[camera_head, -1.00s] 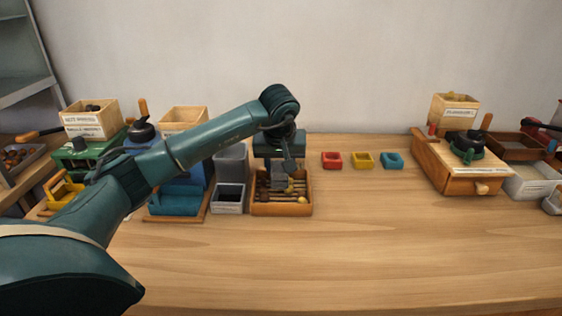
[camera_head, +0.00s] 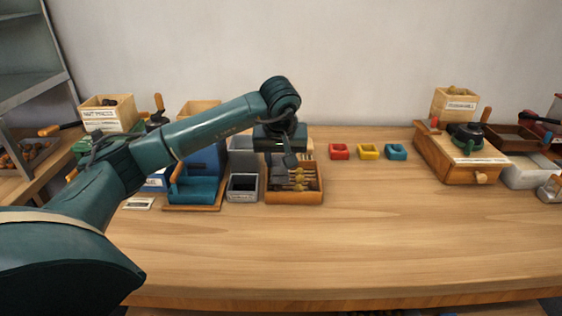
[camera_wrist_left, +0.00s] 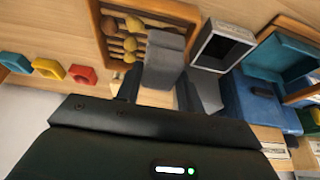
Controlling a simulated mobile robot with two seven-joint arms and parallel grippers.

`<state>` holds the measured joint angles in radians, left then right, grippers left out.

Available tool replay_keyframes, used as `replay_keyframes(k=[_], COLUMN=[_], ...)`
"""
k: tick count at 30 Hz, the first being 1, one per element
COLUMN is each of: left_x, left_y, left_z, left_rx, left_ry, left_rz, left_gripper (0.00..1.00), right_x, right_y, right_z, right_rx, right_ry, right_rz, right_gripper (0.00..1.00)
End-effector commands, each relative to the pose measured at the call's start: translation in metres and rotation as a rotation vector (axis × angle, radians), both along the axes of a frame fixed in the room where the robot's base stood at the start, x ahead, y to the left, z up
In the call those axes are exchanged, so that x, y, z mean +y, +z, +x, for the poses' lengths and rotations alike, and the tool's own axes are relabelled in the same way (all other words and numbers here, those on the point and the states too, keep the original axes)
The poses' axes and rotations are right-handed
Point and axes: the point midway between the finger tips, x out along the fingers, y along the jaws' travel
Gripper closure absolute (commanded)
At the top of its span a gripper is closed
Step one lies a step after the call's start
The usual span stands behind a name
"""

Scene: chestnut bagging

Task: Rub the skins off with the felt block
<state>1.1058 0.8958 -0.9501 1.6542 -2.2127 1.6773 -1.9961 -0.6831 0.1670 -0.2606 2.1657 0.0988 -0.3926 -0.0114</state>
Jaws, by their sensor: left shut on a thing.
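A wooden tray (camera_head: 294,198) stands at mid-table with several golden-brown nuts (camera_head: 300,181) in rows on its slatted floor. The tray (camera_wrist_left: 96,22) and the nuts (camera_wrist_left: 131,35) also show in the left wrist view. My left gripper (camera_head: 284,160) is over the tray's left part, shut on the grey felt block (camera_wrist_left: 165,55). The block (camera_head: 281,171) is at the nuts' left side; whether it touches them I cannot tell. Its underside is hidden. My right gripper is not in view.
A grey open bin (camera_head: 242,188) and a blue block-like holder (camera_head: 195,190) stand close left of the tray. Red (camera_head: 339,151), yellow (camera_head: 368,151) and teal (camera_head: 396,151) small holders are behind right. A wooden drawer box (camera_head: 470,172) stands far right. The front table is clear.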

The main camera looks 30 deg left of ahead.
Motion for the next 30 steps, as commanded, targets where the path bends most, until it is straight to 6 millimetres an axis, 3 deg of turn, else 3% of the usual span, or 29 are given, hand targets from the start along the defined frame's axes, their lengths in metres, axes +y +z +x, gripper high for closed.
replay_keyframes(k=[3, 18, 30], left_x=[0.000, -0.002, -0.002], left_y=[0.013, 0.056, 0.057], left_z=[-0.002, -0.008, -0.009], left_rx=[0.003, 0.002, 0.002], left_ry=[0.001, 0.012, 0.014], left_rz=[0.001, 0.001, 0.001], left_gripper=[0.92, 0.92, 0.92], right_x=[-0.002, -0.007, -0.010], right_y=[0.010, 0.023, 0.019], right_z=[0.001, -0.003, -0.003], right_rx=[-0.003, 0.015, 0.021], right_ry=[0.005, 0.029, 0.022], right_rz=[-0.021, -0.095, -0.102], right_gripper=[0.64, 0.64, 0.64])
